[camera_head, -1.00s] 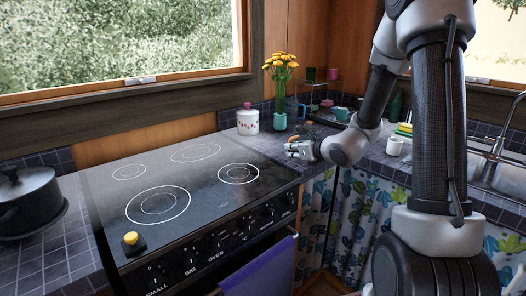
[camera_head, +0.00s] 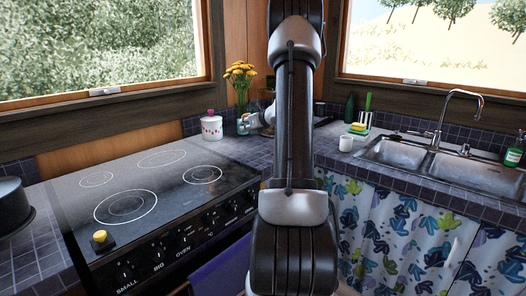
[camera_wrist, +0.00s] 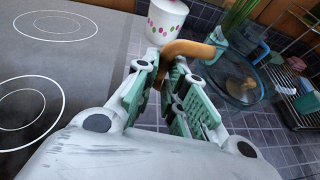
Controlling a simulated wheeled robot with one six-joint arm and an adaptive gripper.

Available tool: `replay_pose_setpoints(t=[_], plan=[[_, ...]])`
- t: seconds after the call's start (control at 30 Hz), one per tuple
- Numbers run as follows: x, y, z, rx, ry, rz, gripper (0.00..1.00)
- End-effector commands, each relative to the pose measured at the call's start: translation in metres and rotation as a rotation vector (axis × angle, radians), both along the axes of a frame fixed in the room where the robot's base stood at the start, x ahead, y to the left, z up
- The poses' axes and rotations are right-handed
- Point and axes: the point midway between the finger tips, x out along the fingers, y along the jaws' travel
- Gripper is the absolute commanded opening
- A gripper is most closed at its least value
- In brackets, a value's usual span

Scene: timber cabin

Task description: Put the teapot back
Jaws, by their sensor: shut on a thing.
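The teapot is a clear glass vessel (camera_wrist: 238,82) with a curved orange-brown handle (camera_wrist: 192,48), seen in the wrist view. My gripper (camera_wrist: 166,74) is shut on the handle, and the glass body is to the right of the fingers. A brownish shape shows through the glass.
A white lidded jar (camera_head: 211,128) stands close on the left, with yellow flowers (camera_head: 240,80) behind. The stove (camera_head: 145,190) is left. A wire rack (camera_wrist: 295,100) with cups is right of the teapot. A white cup (camera_head: 346,143) and the sink (camera_head: 390,152) are farther right.

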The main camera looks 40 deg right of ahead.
Motion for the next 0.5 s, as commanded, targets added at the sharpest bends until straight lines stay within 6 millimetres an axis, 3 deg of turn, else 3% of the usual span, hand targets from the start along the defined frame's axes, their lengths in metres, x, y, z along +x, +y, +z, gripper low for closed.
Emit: replay_pose_setpoints(t=[0.13, 0.4, 0.5], plan=[[-0.008, -0.025, 0.001, -0.005, 0.002, -0.028, 0.00], [-0.009, -0.029, -0.047, -0.001, 0.005, -0.033, 0.00], [-0.009, -0.028, -0.056, -0.004, 0.003, -0.032, 0.00]])
